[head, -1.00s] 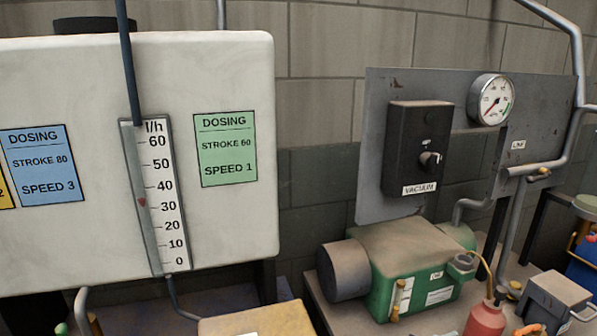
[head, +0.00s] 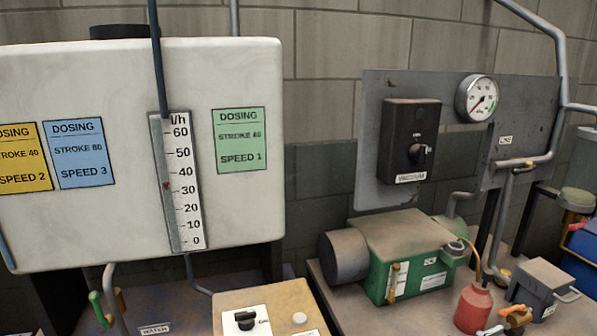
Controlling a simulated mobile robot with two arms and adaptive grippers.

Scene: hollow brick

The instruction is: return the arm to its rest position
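Neither of my arms and neither of my grippers shows in the head view. Only the equipment around me is in view.
A white tank (head: 90,200) with a flow scale (head: 178,185) stands at left. A control box (head: 262,312) with a black knob sits below it. A green vacuum pump (head: 405,260), a red bottle (head: 473,308) and a grey box (head: 545,287) crowd the right bench. A dark switch box (head: 408,140) and round gauge (head: 477,98) are on a wall panel.

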